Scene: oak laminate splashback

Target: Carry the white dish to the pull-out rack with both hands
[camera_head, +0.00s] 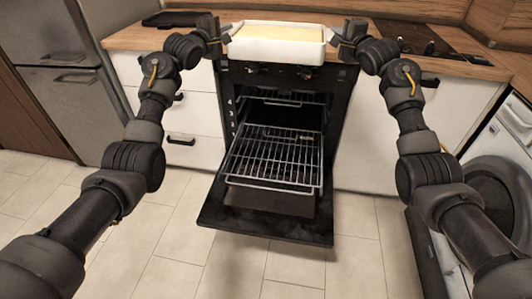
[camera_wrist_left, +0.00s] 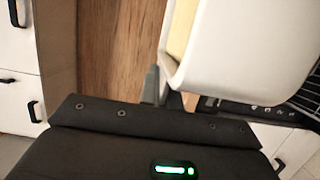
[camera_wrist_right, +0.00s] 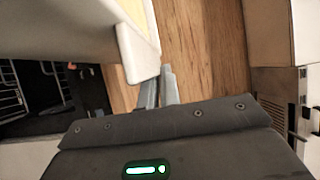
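The white dish (camera_head: 277,52) is rectangular, with pale yellow contents, and looks level at the counter's front edge above the oven. I cannot tell whether its base is clear of the counter. My left gripper (camera_head: 224,37) is at its left end, with fingers closed at the end lip; the dish also shows in the left wrist view (camera_wrist_left: 235,60). My right gripper (camera_head: 338,42) is at its right end, fingers close together at the lip of the dish (camera_wrist_right: 137,52). Fingertips are partly hidden. The pull-out rack (camera_head: 273,160) is a wire rack extending from the oven, empty.
The oven door (camera_head: 265,222) hangs open below the rack. Wooden counter (camera_head: 130,38) runs on both sides, with a dark tray (camera_head: 176,18) at left and a black hob (camera_head: 425,38) at right. White drawers (camera_head: 195,118) flank the oven. A fridge (camera_head: 75,70) stands left.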

